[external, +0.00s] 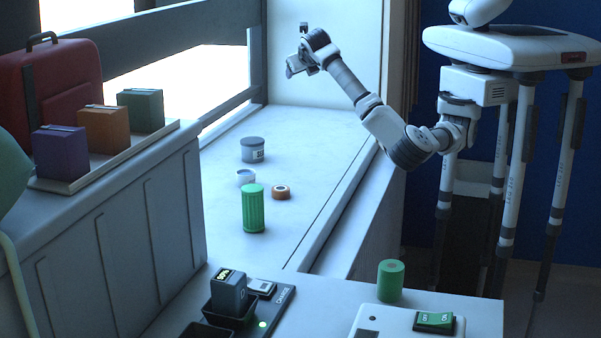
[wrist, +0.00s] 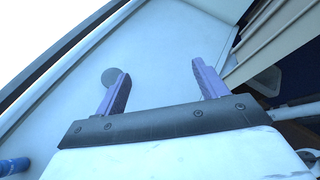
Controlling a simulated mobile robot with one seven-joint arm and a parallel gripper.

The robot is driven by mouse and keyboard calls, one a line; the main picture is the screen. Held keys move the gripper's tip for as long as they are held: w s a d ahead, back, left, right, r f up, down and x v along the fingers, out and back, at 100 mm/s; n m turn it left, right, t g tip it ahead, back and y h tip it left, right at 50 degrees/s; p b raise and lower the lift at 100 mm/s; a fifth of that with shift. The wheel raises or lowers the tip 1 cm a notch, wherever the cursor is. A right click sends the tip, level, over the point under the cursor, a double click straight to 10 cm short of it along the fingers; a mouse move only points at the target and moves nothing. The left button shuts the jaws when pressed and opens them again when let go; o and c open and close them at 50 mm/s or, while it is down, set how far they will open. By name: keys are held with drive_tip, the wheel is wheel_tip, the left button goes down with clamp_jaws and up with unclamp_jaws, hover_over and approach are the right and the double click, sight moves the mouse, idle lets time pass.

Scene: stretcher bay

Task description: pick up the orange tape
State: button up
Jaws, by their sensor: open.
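The orange tape (external: 281,193) is a small, low roll with a pale centre. It lies on the white counter in the external view, just right of the green ribbed canister and apart from it. My gripper (external: 292,68) is raised above the far end of the counter, well away from the tape. In the wrist view my gripper (wrist: 160,85) has its two purple fingers spread wide, with only bare pale surface between them. I cannot make out the tape in the wrist view.
The green canister (external: 254,208), a small white-and-blue tub (external: 246,177) and a grey tin (external: 252,149) stand near the tape. A raised ledge holds purple (external: 60,153), orange (external: 106,129) and green (external: 140,110) boxes. A green roll (external: 390,281) stands on the front table.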

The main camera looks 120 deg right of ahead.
drive_tip(key=w+a+f+n+t+y+b, duration=0.25)
drive_tip(key=w+f+y, duration=0.4)
drive_tip(key=f, duration=0.45)
drive_tip(key=n+t+y, duration=0.1)
drive_tip(key=n+y, duration=0.1)
drive_tip(key=y, duration=0.3)
hover_over(281, 188)
drive_tip(key=f, duration=1.2)
drive_tip(key=shift+s+d, duration=0.2)
drive_tip(key=shift+w+a+f+p, duration=0.1)
drive_tip(key=shift+w+f+p, duration=0.1)
drive_tip(key=shift+f, duration=1.25)
drive_tip(key=shift+w+a+f+p, duration=0.1)
drive_tip(key=shift+f+p, duration=0.1)
drive_tip(key=shift+f, duration=1.25)
drive_tip(key=c, duration=1.1)
